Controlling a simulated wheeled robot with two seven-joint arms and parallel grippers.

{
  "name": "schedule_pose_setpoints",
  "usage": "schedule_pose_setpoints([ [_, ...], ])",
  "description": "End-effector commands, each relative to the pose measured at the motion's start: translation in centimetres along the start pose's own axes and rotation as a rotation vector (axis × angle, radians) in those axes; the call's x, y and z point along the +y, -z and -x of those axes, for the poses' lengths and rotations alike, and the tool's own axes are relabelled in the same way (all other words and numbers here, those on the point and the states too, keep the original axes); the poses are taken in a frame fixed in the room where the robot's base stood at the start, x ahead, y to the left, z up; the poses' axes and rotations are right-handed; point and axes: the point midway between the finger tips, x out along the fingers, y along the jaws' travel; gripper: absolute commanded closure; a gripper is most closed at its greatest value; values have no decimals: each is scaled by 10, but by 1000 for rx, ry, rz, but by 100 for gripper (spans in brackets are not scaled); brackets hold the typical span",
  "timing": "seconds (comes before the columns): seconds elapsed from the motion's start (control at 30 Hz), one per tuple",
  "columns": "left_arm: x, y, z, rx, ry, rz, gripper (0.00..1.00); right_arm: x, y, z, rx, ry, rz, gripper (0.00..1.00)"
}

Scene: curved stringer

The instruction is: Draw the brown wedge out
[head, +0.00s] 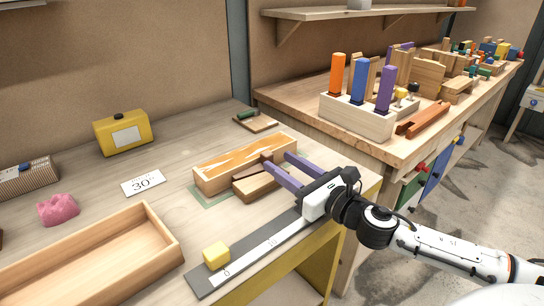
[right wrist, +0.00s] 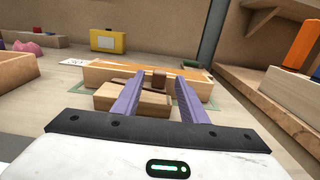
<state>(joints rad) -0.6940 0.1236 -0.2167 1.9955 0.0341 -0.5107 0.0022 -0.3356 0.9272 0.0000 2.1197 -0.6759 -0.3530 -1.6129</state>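A long pale wooden piece (head: 222,178) with a wavy orange top lies on the bench; it also shows in the right wrist view (right wrist: 100,74). A small dark brown wedge (right wrist: 159,79) stands at its near side, partly hidden by a finger in the head view. A lighter brown block (head: 256,186) lies in front of the long piece. My right gripper (head: 277,159) has two purple fingers, spread apart. In the right wrist view the wedge is between the fingertips (right wrist: 160,77), with gaps on both sides. My left gripper is not in view.
An open wooden tray (head: 165,233) is at the left. A "30°" card (head: 143,184), pink lump (head: 58,209) and yellow box (head: 123,133) stand behind. A pegged block (head: 355,117) is on the right bench.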

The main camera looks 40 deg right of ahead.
Motion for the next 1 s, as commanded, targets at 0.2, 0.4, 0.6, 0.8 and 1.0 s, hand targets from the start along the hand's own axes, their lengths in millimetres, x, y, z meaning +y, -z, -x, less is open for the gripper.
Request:
schedule_pose_setpoints([
  [0.2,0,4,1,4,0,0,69,-1,-2,-27,-2,1,-1,61],
  [0.4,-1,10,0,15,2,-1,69,0,-1,-40,-1,0,-1,61],
  [0.6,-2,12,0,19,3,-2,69,0,0,-44,1,0,0,61],
  [0.8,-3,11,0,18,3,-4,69,0,0,-44,1,0,-1,64],
  [1.0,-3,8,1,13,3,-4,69,0,0,-43,1,0,-1,98],
])
